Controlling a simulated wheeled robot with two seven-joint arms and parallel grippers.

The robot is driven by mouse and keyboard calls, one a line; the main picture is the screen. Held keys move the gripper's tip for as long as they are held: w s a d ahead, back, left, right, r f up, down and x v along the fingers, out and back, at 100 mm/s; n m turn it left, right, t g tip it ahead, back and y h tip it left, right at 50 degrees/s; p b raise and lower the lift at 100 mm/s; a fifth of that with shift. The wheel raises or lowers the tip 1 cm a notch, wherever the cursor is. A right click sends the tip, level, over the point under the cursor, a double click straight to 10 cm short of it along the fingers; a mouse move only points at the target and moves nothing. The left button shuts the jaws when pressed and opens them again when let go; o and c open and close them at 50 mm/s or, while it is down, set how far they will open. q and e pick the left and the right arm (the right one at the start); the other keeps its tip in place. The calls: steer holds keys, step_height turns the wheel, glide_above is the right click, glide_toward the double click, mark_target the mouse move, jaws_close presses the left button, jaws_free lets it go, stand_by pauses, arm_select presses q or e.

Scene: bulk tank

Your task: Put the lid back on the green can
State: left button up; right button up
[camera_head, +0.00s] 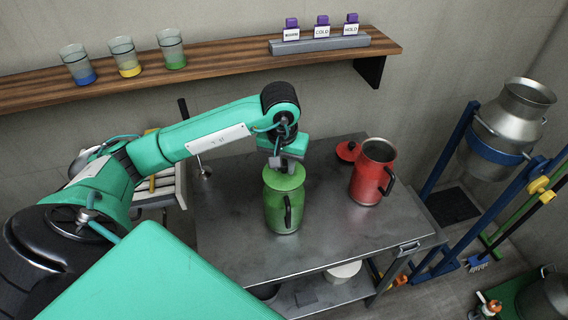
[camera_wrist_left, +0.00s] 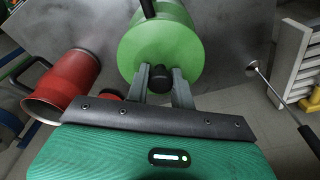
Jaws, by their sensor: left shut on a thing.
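The green can (camera_head: 285,212) stands upright on the metal table, its black handle toward the front. The green lid (camera_head: 284,179) is over the can's mouth; I cannot tell whether it rests on the rim or hovers just above it. My left gripper (camera_head: 283,164) comes from above and is shut on the lid's black knob. In the left wrist view the gripper fingers (camera_wrist_left: 161,84) close about the knob, and the round green lid (camera_wrist_left: 150,45) hides most of the can. The can's handle (camera_wrist_left: 148,8) sticks out at the top. My right gripper is in neither view.
An open red can (camera_head: 371,175) stands right of the green can, its red lid (camera_head: 348,151) lying beside it on the table (camera_head: 330,245). A shelf (camera_head: 220,62) with glasses is on the wall behind. The table's front is clear.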

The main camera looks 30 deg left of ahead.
mark_target(282, 177)
arm_select(q)
steer(key=o, duration=1.1)
steer(key=shift+c, duration=0.2)
steer(key=shift+f, duration=0.1)
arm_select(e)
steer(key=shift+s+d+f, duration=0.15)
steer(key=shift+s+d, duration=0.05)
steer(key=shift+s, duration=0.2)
arm_select(q)
steer(key=shift+s+r, duration=0.1)
steer(key=shift+r, duration=0.5)
step_height(282, 177, up, 13)
steer(key=s+b, duration=0.1)
steer(key=b, duration=0.1)
steer(key=shift+s+d+f, duration=0.2)
steer(key=shift+s, duration=0.05)
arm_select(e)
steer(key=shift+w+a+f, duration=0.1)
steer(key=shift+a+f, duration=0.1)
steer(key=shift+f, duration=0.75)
arm_select(q)
steer(key=shift+f, duration=0.1)
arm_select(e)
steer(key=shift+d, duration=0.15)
